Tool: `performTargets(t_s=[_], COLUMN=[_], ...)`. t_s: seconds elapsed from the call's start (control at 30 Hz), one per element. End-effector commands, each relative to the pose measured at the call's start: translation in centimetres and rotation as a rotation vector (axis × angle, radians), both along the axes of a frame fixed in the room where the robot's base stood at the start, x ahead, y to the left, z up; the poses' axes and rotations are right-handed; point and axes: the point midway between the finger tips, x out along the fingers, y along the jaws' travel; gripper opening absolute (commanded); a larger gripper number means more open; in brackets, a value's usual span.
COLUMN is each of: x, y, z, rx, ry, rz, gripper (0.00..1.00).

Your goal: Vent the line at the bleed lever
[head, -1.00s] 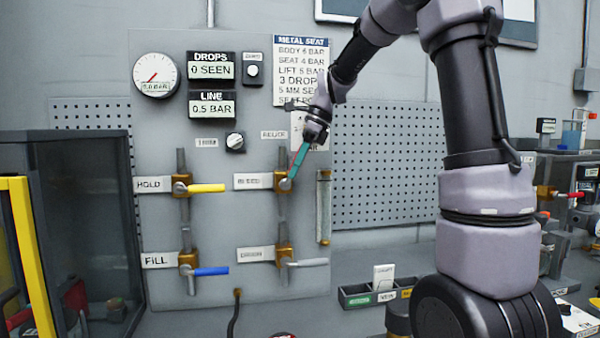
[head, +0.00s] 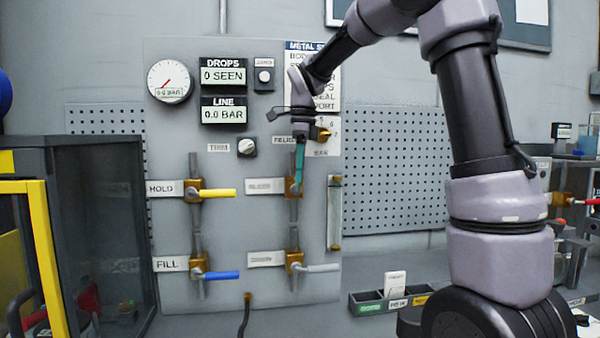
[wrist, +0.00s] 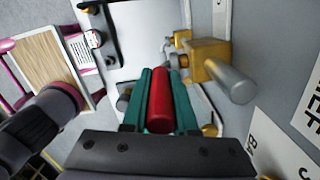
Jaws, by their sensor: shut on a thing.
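The bleed lever's red handle (wrist: 159,98) lies between the teal fingers of my gripper (head: 299,168) in the wrist view, and the fingers are shut on it. In the head view my gripper reaches down to the brass bleed valve (head: 292,188) beside the bleed label (head: 264,186). The fingers stand almost upright above the valve and hide the handle there. The line display (head: 223,115) reads 0.0 BAR. The drops display (head: 223,77) reads 0 SEEN.
The hold valve's yellow lever (head: 218,193), the fill valve's blue lever (head: 221,275) and the lower right valve's grey lever (head: 322,268) lie about level. A clear tube (head: 334,212) stands right of the bleed valve. A dark cabinet (head: 85,145) is at the left.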

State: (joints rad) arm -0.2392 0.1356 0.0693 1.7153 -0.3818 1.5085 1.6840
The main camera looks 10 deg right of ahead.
Motion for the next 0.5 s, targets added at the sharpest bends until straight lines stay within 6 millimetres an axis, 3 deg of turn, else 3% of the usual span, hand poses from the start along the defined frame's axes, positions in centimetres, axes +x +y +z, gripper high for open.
performTargets(t_s=[0.17,0.2,0.23,0.5], x=[0.03,0.02,0.02,-0.01], y=[-0.08,-0.08,-0.07,-0.02], z=[-0.13,-0.14,-0.12,-0.07], rx=[-0.002,-0.002,-0.002,0.000], ry=[0.000,0.001,0.001,0.001], rz=[0.001,0.001,0.001,0.000], gripper=[0.00,0.42,0.53,0.56])
